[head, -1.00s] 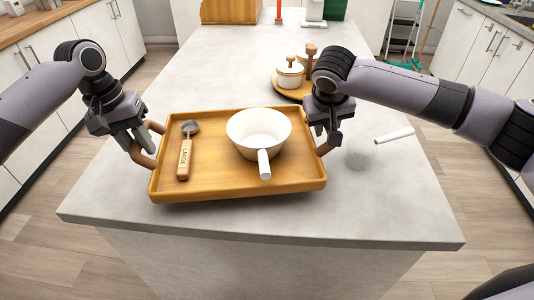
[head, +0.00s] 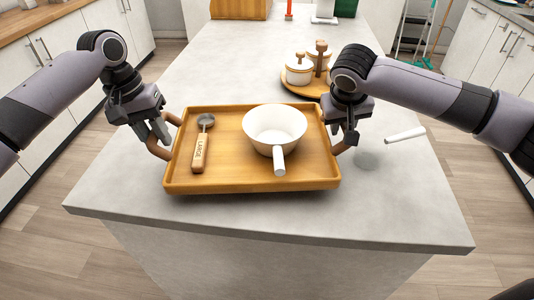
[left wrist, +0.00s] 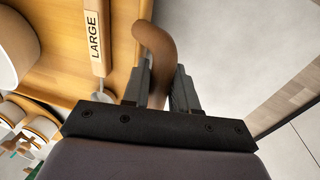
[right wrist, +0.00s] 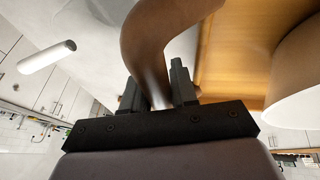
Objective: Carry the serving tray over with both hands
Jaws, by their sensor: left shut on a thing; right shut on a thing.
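The wooden serving tray (head: 235,180) is held level between my two arms near the front of the counter. It carries a white bowl-like pan (head: 275,125) with a white handle and a spoon (head: 199,150) whose wooden handle reads LARGE. My left gripper (head: 160,134) is shut on the tray's left brown handle (left wrist: 150,40). My right gripper (head: 346,132) is shut on the right brown handle (right wrist: 148,50). I cannot tell for sure whether the tray's underside touches the counter.
The grey counter (head: 240,60) stretches away behind the tray. White lidded pots (head: 299,70) stand on a round wooden board behind my right gripper. A glass with a white stick-like handle (head: 404,135) is to the tray's right. Farther back are a wooden box and a green item.

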